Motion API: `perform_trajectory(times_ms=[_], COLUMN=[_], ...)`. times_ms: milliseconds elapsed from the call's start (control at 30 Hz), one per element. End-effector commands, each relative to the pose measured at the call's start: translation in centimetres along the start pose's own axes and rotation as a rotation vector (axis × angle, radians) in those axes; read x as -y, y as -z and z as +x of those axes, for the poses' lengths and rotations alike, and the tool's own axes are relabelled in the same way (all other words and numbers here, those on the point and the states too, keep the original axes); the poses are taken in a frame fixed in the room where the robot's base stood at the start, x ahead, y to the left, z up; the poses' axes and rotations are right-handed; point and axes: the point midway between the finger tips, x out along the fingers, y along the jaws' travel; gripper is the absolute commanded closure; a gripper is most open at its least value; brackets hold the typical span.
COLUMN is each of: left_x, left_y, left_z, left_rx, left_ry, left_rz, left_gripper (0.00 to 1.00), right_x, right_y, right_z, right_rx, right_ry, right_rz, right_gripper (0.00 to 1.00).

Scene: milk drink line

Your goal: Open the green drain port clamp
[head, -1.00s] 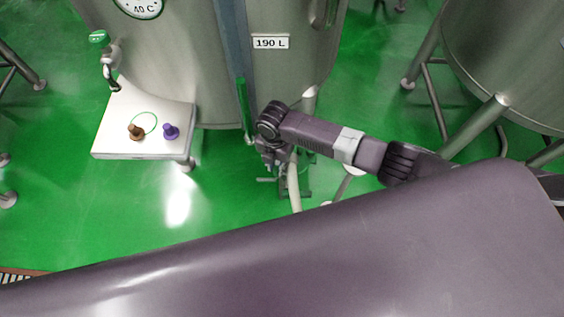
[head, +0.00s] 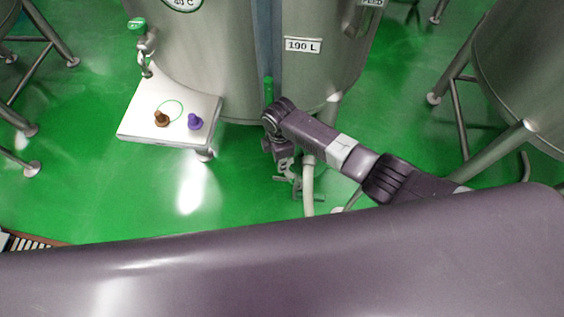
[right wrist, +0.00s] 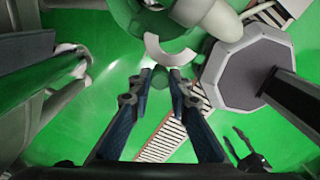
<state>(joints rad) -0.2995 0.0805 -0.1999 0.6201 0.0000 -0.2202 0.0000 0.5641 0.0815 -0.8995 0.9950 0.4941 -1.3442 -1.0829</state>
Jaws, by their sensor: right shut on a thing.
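My right gripper (right wrist: 161,72) reaches down to the bottom of the 190 L tank. In the right wrist view its two fingers are closed on a part at the green round drain port clamp (right wrist: 152,22), and a pale curved piece (right wrist: 169,48) lies just past the fingertips. The exact contact is too small to make out. In the head view my right wrist hides the clamp, and a pale pipe (head: 308,185) hangs beside it. My left gripper (right wrist: 236,142) shows small at the lower right of the right wrist view, its fingers apart and empty.
The tank (head: 225,60) stands on legs. A white shelf (head: 150,132) on its left bears a brown plug (head: 161,118), a purple plug (head: 195,121) and a green ring (head: 170,103). Another tank (head: 530,75) stands at right. Green floor is open at left. A floor grate (right wrist: 165,137) lies below.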

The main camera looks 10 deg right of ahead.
Motion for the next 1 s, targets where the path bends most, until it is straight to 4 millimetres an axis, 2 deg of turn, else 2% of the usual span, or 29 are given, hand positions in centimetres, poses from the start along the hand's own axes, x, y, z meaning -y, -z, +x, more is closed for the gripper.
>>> perform_trajectory(times_ms=[467, 500, 667, 1000], left_x=[-0.04, -0.04, -0.05, -0.06], left_y=[-0.01, -0.01, -0.02, -0.18], left_z=[-0.02, -0.02, -0.02, -0.01], left_rx=[0.0, 0.0, 0.0, 0.002], left_ry=[0.0, 0.0, -0.001, -0.001], left_rz=[0.0, 0.0, 0.0, -0.001], left_gripper=[0.6, 0.6, 0.6, 0.6], right_x=[-0.4, -0.4, -0.32, -0.2], right_y=[-0.09, -0.09, -0.06, 0.0], right_z=[-0.2, -0.2, -0.15, -0.31], right_rx=[0.002, 0.002, 0.002, 0.001], right_ry=[-0.006, -0.006, -0.004, -0.002], right_rz=[0.016, 0.016, 0.016, 0.015], right_gripper=[1.0, 0.82, 0.65, 0.65])
